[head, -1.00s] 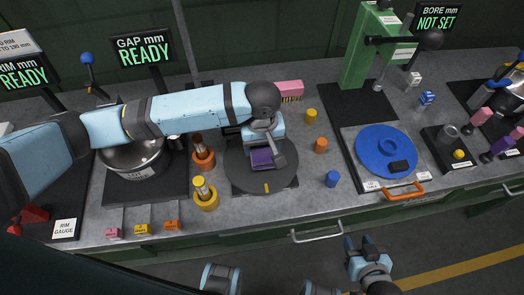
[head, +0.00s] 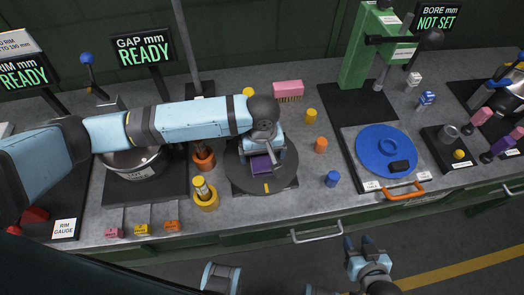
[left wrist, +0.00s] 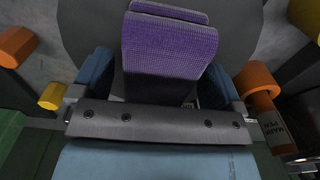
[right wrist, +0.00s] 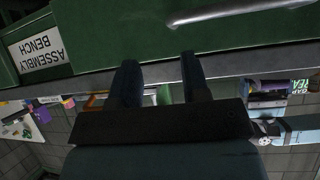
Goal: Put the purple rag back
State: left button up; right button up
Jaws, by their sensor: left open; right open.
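The purple rag (head: 261,164) is a small ribbed block or folded cloth on the dark round plate (head: 285,178) in the middle of the bench. In the left wrist view, the rag (left wrist: 165,48) stands between the blue fingers, its near end reaching toward the palm. My left gripper (head: 262,158) is directly above the rag and open around it. The arm hides part of the rag, and I cannot tell whether a finger touches it. My right gripper (head: 362,246) is open and empty in front of the bench, below its edge; its fingers (right wrist: 158,80) also show in the right wrist view.
Orange (head: 203,158) and yellow (head: 206,200) holders stand left of the plate. Small yellow, orange and blue (head: 332,179) cylinders stand to its right. A pink block (head: 288,90) lies behind. A blue disc (head: 386,151) and green press (head: 368,50) are further right.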

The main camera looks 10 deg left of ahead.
pick_arm(q)
notch_tip(320, 180, up, 12)
jog(key=shift+r+p, duration=0.15)
jog(key=shift+p, duration=0.25)
dwell(0.5)
